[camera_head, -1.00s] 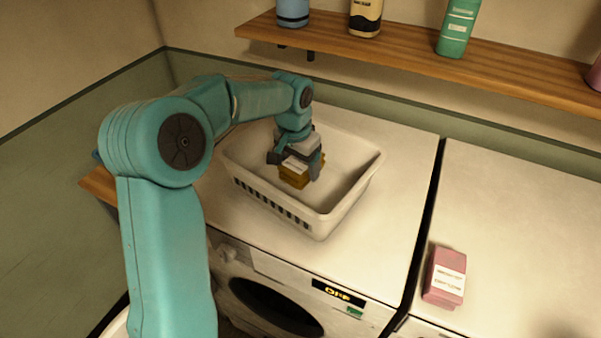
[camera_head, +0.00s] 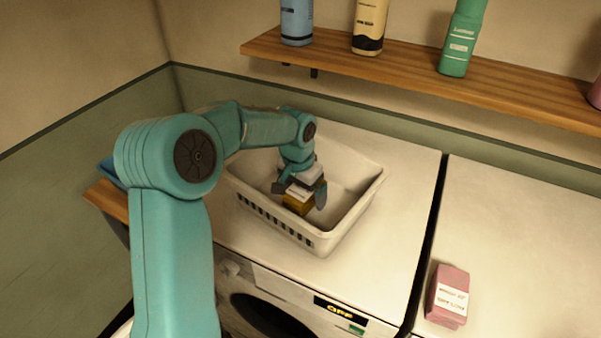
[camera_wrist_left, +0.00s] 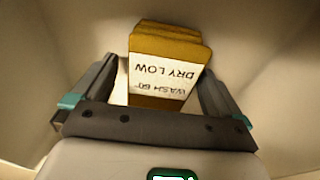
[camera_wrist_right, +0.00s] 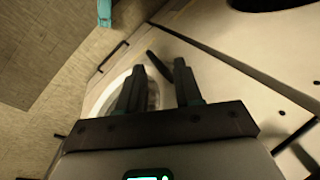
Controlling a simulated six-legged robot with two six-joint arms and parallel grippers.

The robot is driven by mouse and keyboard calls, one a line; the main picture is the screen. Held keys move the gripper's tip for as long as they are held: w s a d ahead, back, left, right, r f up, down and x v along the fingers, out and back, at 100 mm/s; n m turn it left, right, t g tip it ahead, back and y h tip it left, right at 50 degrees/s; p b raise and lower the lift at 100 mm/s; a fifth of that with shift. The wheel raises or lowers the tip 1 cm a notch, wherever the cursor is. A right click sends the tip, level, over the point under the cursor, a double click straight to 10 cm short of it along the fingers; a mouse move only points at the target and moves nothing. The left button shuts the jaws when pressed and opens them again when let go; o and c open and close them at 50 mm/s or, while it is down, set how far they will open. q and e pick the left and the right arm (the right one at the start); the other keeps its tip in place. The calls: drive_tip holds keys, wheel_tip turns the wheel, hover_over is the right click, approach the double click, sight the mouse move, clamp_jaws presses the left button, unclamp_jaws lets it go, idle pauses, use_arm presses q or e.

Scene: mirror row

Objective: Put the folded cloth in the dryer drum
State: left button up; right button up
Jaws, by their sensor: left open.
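A mustard folded cloth (camera_head: 297,204) with a white label lies in the white laundry basket (camera_head: 330,243). In the left wrist view the cloth (camera_wrist_left: 168,45) shows the words "DRY LOW" and a "WASH" line. My left gripper (camera_head: 301,193) is open, reaching down into the basket with its fingers on either side of the cloth. A gap shows beside one finger; the other finger is close to the cloth, and contact cannot be told. A dark round door (camera_head: 262,316) shows on the machine front under the basket. My right gripper (camera_wrist_right: 158,68) has its fingers apart with nothing between them.
A pink folded cloth (camera_head: 447,297) with a white label lies on the right machine top. A display (camera_head: 339,311) reads "OFF". A wooden shelf (camera_head: 420,68) with several bottles runs above. A dark gap (camera_head: 429,230) separates the machine tops.

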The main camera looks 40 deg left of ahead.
use_arm(q)
drive_tip(key=r+b, duration=0.1)
drive_tip(key=r, duration=0.2)
drive_tip(key=shift+s+a+r+b, duration=0.1)
drive_tip(key=shift+s+a+b, duration=0.1)
drive_tip(key=shift+b, duration=0.15)
wheel_tip(320, 180, up, 12)
drive_tip(key=s, duration=0.2)
drive_tip(key=t+b, duration=0.2)
drive_tip(key=b, duration=0.3)
hover_over(301, 189)
drive_tip(key=f, duration=0.8)
drive_tip(key=shift+s+d, duration=0.3)
drive_tip(key=shift+s, duration=0.1)
drive_tip(key=x, duration=0.5)
drive_tip(key=shift+a+f+p, duration=0.1)
drive_tip(key=shift+p, duration=0.25)
drive_tip(key=shift+f, duration=0.3)
drive_tip(key=shift+c, duration=0.3)
